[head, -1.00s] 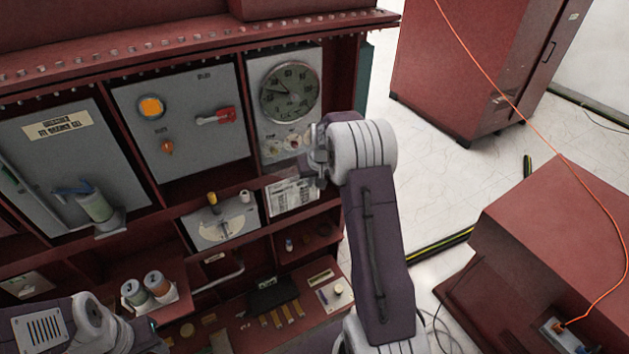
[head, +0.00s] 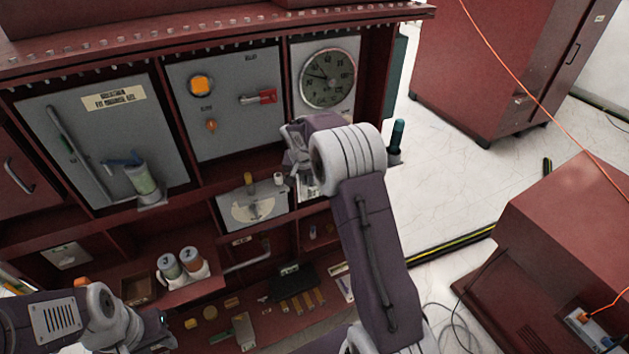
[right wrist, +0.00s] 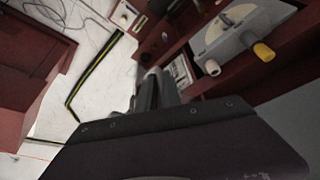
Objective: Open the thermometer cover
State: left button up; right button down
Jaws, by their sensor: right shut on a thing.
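A round dark gauge (head: 328,78), which looks like the thermometer, is set in a grey panel at the upper right of the red cabinet. I cannot make out a separate cover on it. My right gripper (head: 294,158) is in front of the cabinet, just below and left of the gauge, hiding the panel's lower part. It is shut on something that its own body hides. In the right wrist view its dark fingers (right wrist: 150,92) are close together. My left gripper (head: 158,332) is low at the left, mostly hidden behind its wrist.
A half-round dial box (head: 252,208) with small knobs is below and left of my right gripper. A grey panel with a red switch (head: 262,97) is left of the gauge. Two labelled jars (head: 180,263) stand on a lower shelf.

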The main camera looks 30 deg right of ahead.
jog(key=shift+w+a+r, duration=0.2)
jog(key=shift+w+a, duration=0.05)
jog(key=shift+a, duration=0.15)
jog(key=shift+d, duration=0.1)
jog(key=c, duration=1.9)
grip_release()
jog(key=shift+c, duration=0.2)
jog(key=shift+o, duration=0.7)
jog(key=shift+f, duration=0.1)
jog(key=b+v, duration=0.2)
jog(key=v, duration=0.7)
